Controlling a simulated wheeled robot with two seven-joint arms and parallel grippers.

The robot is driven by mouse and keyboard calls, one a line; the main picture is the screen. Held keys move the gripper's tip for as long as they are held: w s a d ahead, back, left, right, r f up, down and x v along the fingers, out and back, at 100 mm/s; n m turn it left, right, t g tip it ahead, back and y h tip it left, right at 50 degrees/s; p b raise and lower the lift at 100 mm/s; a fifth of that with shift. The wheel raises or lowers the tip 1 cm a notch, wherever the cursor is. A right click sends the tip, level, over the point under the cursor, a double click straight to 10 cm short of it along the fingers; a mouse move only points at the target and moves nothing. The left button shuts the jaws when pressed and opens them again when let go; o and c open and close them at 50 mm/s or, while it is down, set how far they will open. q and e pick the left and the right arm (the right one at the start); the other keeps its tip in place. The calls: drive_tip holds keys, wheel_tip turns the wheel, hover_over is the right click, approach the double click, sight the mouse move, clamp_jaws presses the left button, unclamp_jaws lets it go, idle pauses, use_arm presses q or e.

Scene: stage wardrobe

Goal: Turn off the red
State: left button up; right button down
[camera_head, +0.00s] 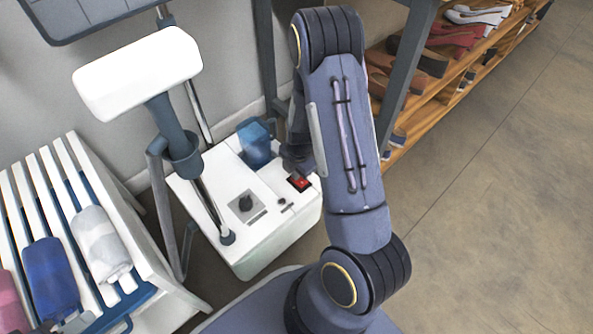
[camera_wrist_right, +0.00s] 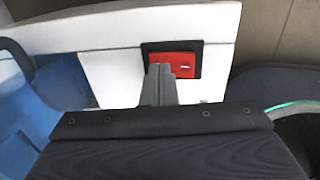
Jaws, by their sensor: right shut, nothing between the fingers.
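A red rocker switch (camera_head: 299,183) in a black frame sits on the top of a white floor-standing machine (camera_head: 200,188), near its right edge. In the right wrist view the red switch (camera_wrist_right: 178,64) shows a small white mark on its right half. My right gripper (camera_head: 294,166) is shut and empty at the switch, partly hidden behind my arm in the head view. In the right wrist view its closed fingertips (camera_wrist_right: 160,72) overlap the left part of the switch. I cannot tell whether they touch it. My left gripper is not in view.
A white slatted bench (camera_head: 67,158) with rolled fabrics is at left. A wooden shoe rack (camera_head: 400,150) stands behind; the right floor is free.

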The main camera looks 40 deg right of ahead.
drive_tip(key=shift+s, duration=0.15)
drive_tip(key=shift+s+d+r, duration=0.1)
drive_tip(key=shift+s+r, duration=0.1)
drive_tip(key=shift+s, duration=0.5)
drive_tip(key=r+p, duration=0.1)
drive_tip(key=r, duration=0.1)
drive_tip(key=r+p, duration=0.3)
drive_tip(key=r, duration=0.1)
drive_tip(key=shift+w+p, duration=0.3)
drive_tip(key=shift+w, duration=0.05)
wheel_tip(320, 180, up, 6)
drive_tip(key=r+p, duration=0.1)
drive_tip(key=p, duration=0.1)
hover_over(299, 180)
drive_tip(key=w, duration=0.1)
drive_tip(key=shift+w+r+p, duration=0.15)
drive_tip(key=shift+r+p, duration=0.25)
drive_tip(key=shift+r, duration=0.05)
